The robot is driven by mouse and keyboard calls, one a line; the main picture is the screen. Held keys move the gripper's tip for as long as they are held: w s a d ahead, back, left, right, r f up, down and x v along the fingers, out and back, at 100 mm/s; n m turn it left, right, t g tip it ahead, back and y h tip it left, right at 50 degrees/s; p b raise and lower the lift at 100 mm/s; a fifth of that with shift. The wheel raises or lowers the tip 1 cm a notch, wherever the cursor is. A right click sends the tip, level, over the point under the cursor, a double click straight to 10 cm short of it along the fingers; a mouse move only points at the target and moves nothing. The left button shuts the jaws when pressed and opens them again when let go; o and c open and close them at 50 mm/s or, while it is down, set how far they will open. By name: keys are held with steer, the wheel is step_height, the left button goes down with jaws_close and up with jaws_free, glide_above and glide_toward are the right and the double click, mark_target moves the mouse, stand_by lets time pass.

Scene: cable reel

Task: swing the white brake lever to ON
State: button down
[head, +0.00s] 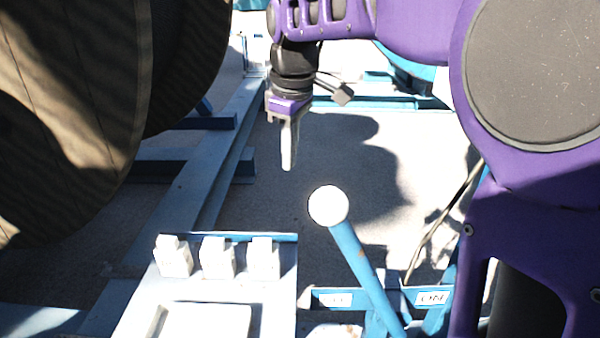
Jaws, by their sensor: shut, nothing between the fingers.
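The brake lever is a blue bar (358,262) with a round white knob (328,206) on top, tilted to the left in the head view. Behind its lower part is a blue bracket with two white labels. The right label (433,298) reads ON; the left label (332,299) is partly unreadable. The bar crosses between the two labels. My gripper (288,166) points down with its fingers shut and empty. In the picture it is above and left of the knob, apart from it.
A large wooden reel (70,110) fills the left. A pale panel (135,318) with several white blocks (217,258) stands left of the lever. Blue frame beams (215,180) run along the floor. A cable (440,220) hangs right of the lever. Open floor (350,150) lies behind the knob.

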step_height(320, 180, down, 9)
steer(key=d+b, duration=0.2)
steer(key=d, duration=0.1)
steer(key=shift+s, duration=0.2)
steer(key=shift+r, duration=0.2)
stand_by(0.3)
